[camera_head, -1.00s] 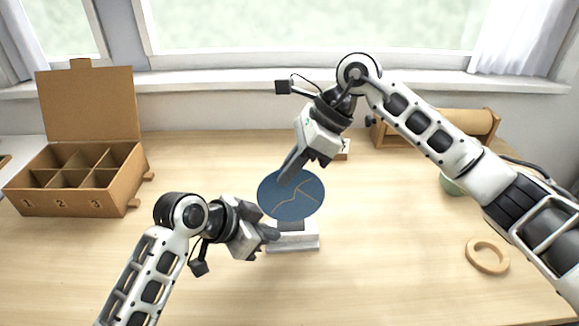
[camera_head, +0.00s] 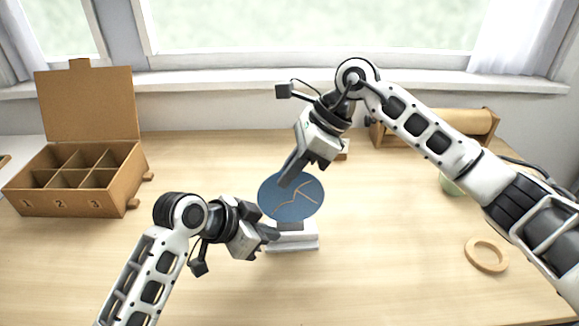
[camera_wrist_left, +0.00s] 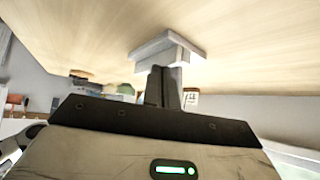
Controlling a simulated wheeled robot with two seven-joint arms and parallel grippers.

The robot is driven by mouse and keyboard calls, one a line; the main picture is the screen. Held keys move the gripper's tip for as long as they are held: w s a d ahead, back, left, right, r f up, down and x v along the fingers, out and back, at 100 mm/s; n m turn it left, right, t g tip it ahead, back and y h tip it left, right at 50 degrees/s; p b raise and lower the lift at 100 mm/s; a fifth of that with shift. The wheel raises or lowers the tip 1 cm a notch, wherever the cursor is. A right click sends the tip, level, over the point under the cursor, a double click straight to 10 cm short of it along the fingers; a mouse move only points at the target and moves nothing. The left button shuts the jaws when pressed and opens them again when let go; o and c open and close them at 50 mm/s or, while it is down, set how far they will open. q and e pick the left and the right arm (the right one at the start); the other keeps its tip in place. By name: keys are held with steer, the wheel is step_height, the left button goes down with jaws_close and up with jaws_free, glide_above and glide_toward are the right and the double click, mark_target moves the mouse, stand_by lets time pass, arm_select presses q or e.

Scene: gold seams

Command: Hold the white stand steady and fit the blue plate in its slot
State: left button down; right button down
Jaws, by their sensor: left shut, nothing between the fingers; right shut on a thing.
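The blue plate (camera_head: 291,203) with gold seams stands upright just above or at the white stand (camera_head: 292,240) on the table. I cannot tell whether its lower edge is in the slot. My right gripper (camera_head: 287,181) is shut on the plate's upper edge from above. My left gripper (camera_head: 275,236) is shut and empty, its fingertips at the left side of the stand; I cannot tell whether they touch it. In the left wrist view the stand (camera_wrist_left: 168,46) is just beyond the shut left fingers (camera_wrist_left: 164,82). The plate is not clearly visible there.
A wooden compartment box (camera_head: 78,180) with a raised lid stands at the left. A wooden ring (camera_head: 486,255) lies at the right. A green bowl (camera_head: 451,185) and a wooden roll holder (camera_head: 440,128) are partly behind my right arm. The front middle is clear.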

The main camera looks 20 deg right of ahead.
mark_target(289, 190)
steer(key=shift+f, duration=2.1)
steer(key=c, duration=1.5)
jaws_free()
steer(key=shift+o, duration=0.6)
steer(key=o, duration=0.3)
steer(key=shift+r, duration=4)
